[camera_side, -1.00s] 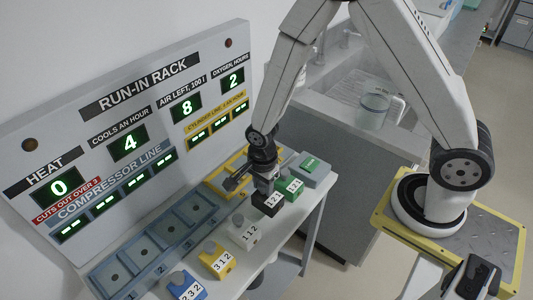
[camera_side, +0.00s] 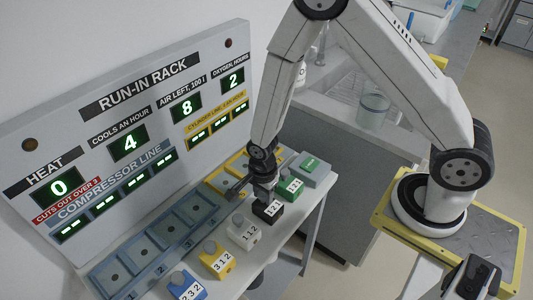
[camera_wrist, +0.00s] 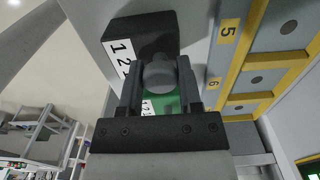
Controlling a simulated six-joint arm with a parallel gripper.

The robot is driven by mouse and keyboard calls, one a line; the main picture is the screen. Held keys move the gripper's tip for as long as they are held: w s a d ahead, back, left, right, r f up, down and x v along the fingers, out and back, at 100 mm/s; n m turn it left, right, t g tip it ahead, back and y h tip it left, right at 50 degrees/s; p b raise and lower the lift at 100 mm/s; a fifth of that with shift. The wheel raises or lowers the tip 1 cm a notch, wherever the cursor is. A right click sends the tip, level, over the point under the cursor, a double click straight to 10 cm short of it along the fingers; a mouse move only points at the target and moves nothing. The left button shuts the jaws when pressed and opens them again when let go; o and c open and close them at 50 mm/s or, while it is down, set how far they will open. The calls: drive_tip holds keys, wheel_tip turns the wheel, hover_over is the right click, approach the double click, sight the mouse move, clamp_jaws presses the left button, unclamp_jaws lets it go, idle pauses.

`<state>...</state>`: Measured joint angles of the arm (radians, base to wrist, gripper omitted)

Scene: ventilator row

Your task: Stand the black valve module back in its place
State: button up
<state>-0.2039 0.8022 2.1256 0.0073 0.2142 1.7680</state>
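The black valve module (camera_side: 267,210), labelled 121, stands upright in the row of modules between the white and green ones. In the wrist view the black module (camera_wrist: 155,30) has its round grey knob between my fingers. My gripper (camera_side: 262,190) points down over it; in the wrist view my gripper (camera_wrist: 160,78) appears shut on the knob, with a finger close against each side. I cannot tell whether the module's base touches the shelf. The blue bays (camera_side: 172,230) and yellow-framed bays (camera_wrist: 270,75), marked 5 and 6 in the wrist view, look empty.
The white module (camera_side: 243,232), yellow module (camera_side: 216,259) and blue module (camera_side: 185,286) stand on the other side. The upright display panel (camera_side: 130,130) rises behind the bays.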

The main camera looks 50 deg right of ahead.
drive_tip(key=o, duration=0.4)
drive_tip(key=shift+c, duration=0.2)
drive_tip(key=shift+r, duration=0.2)
wheel_tip(320, 180, up, 12)
idle(0.7)
drive_tip(key=shift+d, duration=0.1)
idle(0.5)
drive_tip(key=s+d+r+n+t, duration=0.1)
drive_tip(key=s+d+r+n, duration=0.1)
drive_tip(key=n, duration=0.7)
drive_tip(key=s+d+r+n+t, duration=0.1)
drive_tip(key=s+d+r+n, duration=0.2)
drive_tip(key=n, duration=0.6)
drive_tip(key=shift+s+d+r+t, duration=0.3)
drive_tip(key=shift+s+d, duration=0.2)
drive_tip(key=shift+d, duration=0.45)
